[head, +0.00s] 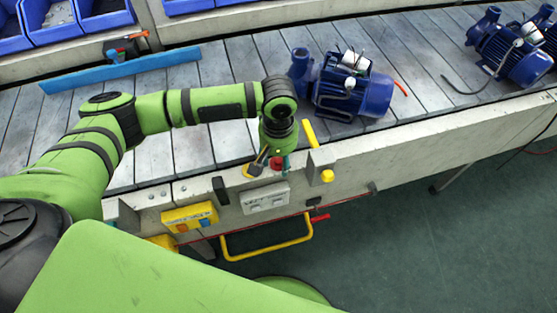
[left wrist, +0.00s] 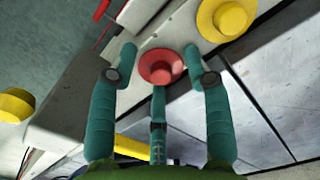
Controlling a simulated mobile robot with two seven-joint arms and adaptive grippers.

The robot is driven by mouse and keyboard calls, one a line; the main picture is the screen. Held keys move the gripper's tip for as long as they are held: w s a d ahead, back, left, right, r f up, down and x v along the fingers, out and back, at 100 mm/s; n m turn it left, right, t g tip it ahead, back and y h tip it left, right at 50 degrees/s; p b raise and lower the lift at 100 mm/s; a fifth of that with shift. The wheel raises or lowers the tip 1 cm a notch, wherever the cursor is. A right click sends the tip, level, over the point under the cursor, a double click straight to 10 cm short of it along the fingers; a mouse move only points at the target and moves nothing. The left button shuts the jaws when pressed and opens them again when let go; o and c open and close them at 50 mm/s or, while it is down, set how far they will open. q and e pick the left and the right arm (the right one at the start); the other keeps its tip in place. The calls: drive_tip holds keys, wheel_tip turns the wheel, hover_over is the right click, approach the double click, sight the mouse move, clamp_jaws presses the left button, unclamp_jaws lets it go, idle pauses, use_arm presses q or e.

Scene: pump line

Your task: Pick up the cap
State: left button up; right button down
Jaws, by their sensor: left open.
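A small red round piece with a flared rim, which looks like the cap (head: 277,163), is at the near edge of the conveyor, above the grey switch box. In the left wrist view the red cap (left wrist: 162,66) lies between the teal fingers of my left gripper (left wrist: 159,58). The fingers are spread apart, with one on each side of the cap and a third below it. I cannot tell whether any finger touches it. In the head view my left gripper (head: 272,157) points down at the cap and partly hides it. My right gripper is not in view.
A yellow round piece (left wrist: 228,17) is beside the cap, and a yellow button (head: 327,176) is to its right. A blue pump (head: 345,88) stands on the conveyor behind. A yellow handle (head: 268,250) hangs below the edge. Blue bins (head: 50,20) are at the back left.

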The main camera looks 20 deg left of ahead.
use_arm(q)
drive_tip(key=c, duration=0.4)
drive_tip(key=shift+r, duration=0.2)
